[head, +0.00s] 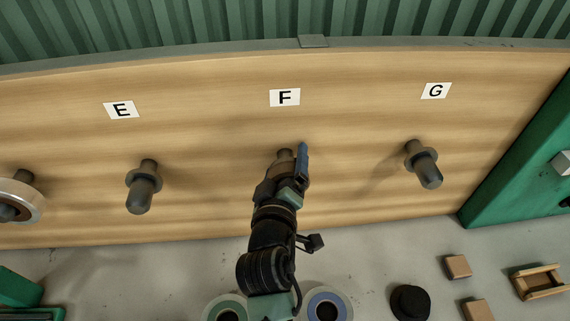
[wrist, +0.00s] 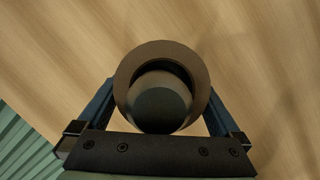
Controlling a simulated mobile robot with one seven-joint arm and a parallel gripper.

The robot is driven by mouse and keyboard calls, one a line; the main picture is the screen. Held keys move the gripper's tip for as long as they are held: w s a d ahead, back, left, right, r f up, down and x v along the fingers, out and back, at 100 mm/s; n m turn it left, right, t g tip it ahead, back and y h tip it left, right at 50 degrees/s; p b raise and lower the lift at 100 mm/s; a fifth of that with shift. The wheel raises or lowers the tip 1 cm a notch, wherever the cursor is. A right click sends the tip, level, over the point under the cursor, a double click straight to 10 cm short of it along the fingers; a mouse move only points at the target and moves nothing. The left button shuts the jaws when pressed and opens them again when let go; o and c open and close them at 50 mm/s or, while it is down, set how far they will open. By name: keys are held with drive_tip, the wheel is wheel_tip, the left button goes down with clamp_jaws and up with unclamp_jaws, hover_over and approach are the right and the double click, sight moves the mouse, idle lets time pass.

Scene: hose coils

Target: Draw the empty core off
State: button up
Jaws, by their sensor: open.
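In the wrist view a brown ring, apparently the empty core (wrist: 161,52), sits around a dark round-ended peg (wrist: 158,108) seen nearly end-on. My gripper (wrist: 160,105) is open, with one blue finger on each side of the ring. I cannot tell whether the fingers touch it. In the head view my gripper (head: 292,170) is at the peg under the label F (head: 285,97). The arm hides most of that peg and the core there. One blue finger shows to the right of the peg.
Bare flanged pegs stand under label E (head: 143,187) and label G (head: 424,165). A pale coil (head: 37,198) hangs on a peg at far left. Coils (head: 345,305), a black round object (head: 409,302) and small brown blocks (head: 457,267) lie low in view. Green structure borders the right.

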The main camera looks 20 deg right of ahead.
drive_tip(key=c, duration=1)
drive_tip(key=shift+s+a+p, duration=0.15)
drive_tip(key=shift+s+a, duration=0.15)
drive_tip(key=shift+s, duration=0.65)
drive_tip(key=shift+s+a+p, duration=0.1)
drive_tip(key=shift+s+a, duration=0.15)
drive_tip(key=shift+s, duration=0.7)
drive_tip(key=shift+s+a+p, duration=0.15)
drive_tip(key=shift+s+a, duration=0.15)
drive_tip(key=shift+s, duration=0.65)
drive_tip(key=shift+s+a, duration=0.15)
drive_tip(key=shift+s, duration=0.35)
drive_tip(key=s+a, duration=0.1)
drive_tip(key=s, duration=0.5)
drive_tip(key=shift+a+b, duration=0.3)
drive_tip(key=shift+a, duration=0.05)
